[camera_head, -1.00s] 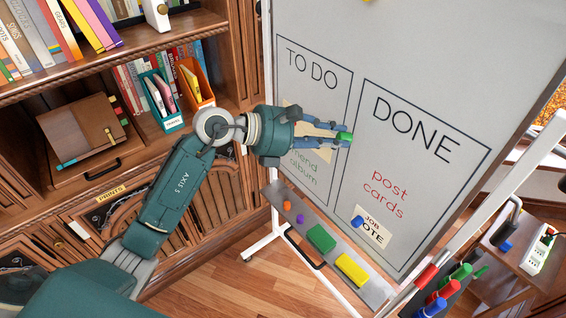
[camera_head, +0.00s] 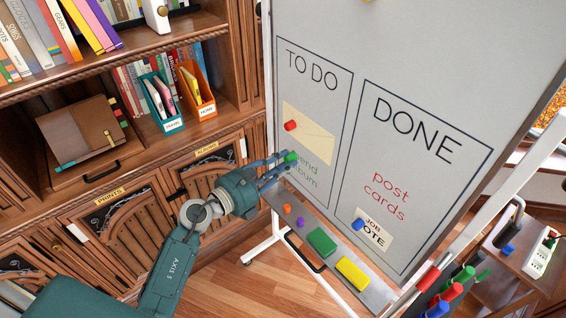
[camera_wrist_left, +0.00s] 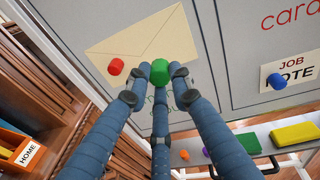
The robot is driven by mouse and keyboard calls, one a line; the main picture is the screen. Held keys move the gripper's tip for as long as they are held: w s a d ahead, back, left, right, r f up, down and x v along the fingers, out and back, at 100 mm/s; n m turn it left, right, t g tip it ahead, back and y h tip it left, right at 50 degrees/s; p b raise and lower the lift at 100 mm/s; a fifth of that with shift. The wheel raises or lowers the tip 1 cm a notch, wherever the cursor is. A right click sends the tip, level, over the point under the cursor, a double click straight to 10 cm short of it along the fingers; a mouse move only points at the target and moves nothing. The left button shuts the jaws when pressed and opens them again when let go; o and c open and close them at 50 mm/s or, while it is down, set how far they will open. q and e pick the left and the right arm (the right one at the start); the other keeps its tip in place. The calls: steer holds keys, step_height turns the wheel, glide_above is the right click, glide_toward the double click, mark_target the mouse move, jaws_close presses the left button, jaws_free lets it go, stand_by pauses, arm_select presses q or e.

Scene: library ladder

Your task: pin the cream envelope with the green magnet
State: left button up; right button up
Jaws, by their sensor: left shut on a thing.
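The cream envelope (camera_head: 312,136) is on the whiteboard in the TO DO box, tilted, with a red magnet (camera_head: 291,126) on its left part. In the left wrist view the envelope (camera_wrist_left: 150,40) lies beyond my fingertips. My left gripper (camera_head: 283,161) is shut on the green magnet (camera_head: 291,157), below and left of the envelope in the head view. In the left wrist view the green magnet (camera_wrist_left: 178,74) sits between the fingertips and overlaps the envelope's lower edge. I cannot tell whether the magnet touches the board. My right gripper is not in view.
The board's tray (camera_head: 340,257) below holds an orange and a purple magnet, a green block (camera_head: 321,242) and a yellow block (camera_head: 353,272). A blue magnet (camera_head: 357,224) is on the note in the DONE box. Bookshelves (camera_head: 170,35) stand on the left.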

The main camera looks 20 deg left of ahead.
arm_select(q)
steer(key=shift+d+r+x, duration=0.1)
steer(key=shift+d+x, duration=0.05)
steer(key=shift+x, duration=1.25)
steer(key=shift+d+r+x, duration=0.1)
steer(key=shift+x, duration=1.25)
steer(key=shift+d+r+x, duration=0.15)
steer(key=shift+x, duration=1.25)
steer(key=shift+d, duration=0.1)
steer(key=o, duration=1)
steer(key=shift+s, duration=0.1)
steer(key=v, duration=1.2)
